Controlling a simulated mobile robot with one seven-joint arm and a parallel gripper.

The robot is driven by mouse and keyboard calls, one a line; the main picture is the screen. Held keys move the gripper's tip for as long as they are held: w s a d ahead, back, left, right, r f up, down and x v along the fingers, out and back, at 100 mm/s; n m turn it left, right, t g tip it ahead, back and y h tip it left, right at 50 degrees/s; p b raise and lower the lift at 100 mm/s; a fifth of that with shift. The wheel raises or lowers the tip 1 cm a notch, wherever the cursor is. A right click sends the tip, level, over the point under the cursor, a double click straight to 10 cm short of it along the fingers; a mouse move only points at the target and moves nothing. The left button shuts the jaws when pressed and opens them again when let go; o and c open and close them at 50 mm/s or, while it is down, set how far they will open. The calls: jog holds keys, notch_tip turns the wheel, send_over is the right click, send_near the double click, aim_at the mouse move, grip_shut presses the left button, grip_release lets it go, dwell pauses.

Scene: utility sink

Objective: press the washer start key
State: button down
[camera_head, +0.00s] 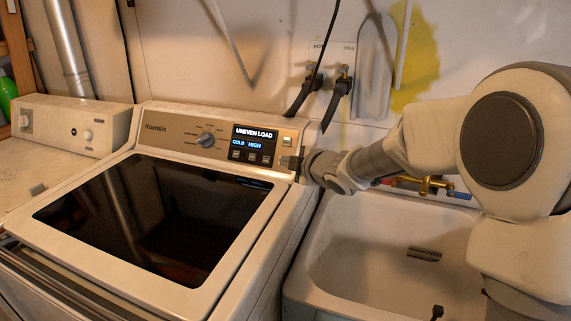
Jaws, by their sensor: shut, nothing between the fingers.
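The washer (78,187) stands at the centre left, with a dark glass lid that is closed. Its control panel (170,131) carries a round dial (206,140) and a lit display (255,134) reading "UNEVEN LOAD", "COLD" and "HIGH". Several small dark buttons sit under the display. A small pale square key (287,141) is at the panel's right end; its label is too small to read. My gripper (284,162) is shut and empty, just below this key at the panel's right edge. I cannot tell whether it touches the panel.
A white utility sink (350,235) with a brass faucet (428,185) lies right of the washer, under my arm. Hose valves (342,80) with dark hoses are on the wall behind. Another appliance (62,118) stands at the left.

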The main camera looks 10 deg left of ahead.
aim_at(286, 179)
jog(key=x, duration=0.3)
jog(key=shift+w+a+f, duration=0.15)
jog(key=shift+a, duration=0.05)
jog(key=shift+w+d+f, duration=0.1)
jog(key=shift+w+f, duration=0.25)
jog(key=shift+w, duration=0.3)
jog(key=shift+w+f, duration=0.35)
jog(key=shift+w, duration=0.3)
jog(key=shift+w+f, duration=0.35)
jog(key=shift+w, duration=0.3)
jog(key=shift+f, duration=0.1)
